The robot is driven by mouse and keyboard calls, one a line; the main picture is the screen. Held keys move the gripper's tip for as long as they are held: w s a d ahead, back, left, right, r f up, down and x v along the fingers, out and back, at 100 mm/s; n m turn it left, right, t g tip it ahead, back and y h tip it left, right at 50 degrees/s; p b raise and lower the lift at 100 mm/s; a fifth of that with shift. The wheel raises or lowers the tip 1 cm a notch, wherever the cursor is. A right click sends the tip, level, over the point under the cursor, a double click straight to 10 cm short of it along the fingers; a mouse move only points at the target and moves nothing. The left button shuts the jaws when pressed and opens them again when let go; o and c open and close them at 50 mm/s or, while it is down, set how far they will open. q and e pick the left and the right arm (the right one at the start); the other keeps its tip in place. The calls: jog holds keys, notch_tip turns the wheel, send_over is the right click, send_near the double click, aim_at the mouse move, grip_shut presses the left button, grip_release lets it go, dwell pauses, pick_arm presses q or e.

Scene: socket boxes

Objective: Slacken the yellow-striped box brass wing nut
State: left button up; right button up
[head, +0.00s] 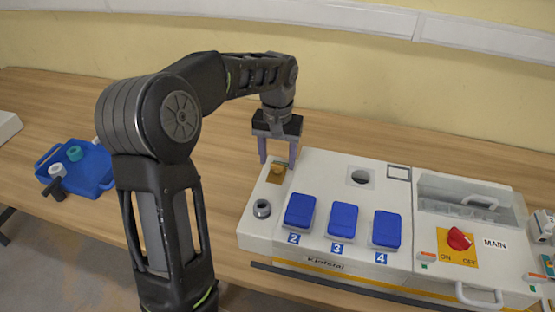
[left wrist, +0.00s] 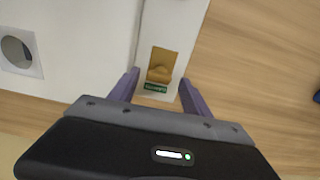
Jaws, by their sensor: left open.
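The yellow-striped box (head: 262,226) is white, with a yellow stripe low on its front face and several blue lids on top. The brass wing nut (head: 279,169) sits on a brass plate at the box's back left corner. In the left wrist view the wing nut (left wrist: 160,72) shows between and beyond my fingers, with a small green label below it. My left gripper (head: 278,164) is open and empty, pointing down over that corner, its two fingers apart on either side of the nut. In the left wrist view the gripper (left wrist: 160,85) does not touch the nut. My right gripper is out of view.
A blue tray (head: 95,187) with small fittings lies at the far left. A box with a red switch (head: 459,239) and clear cover stands right of the striped box. A round socket (head: 262,208) is near the front left corner. The wall is behind.

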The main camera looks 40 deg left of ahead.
aim_at(278, 164)
pick_arm(q)
notch_tip(278, 164, up, 7)
jog(key=shift+f, duration=0.1)
dwell(0.7)
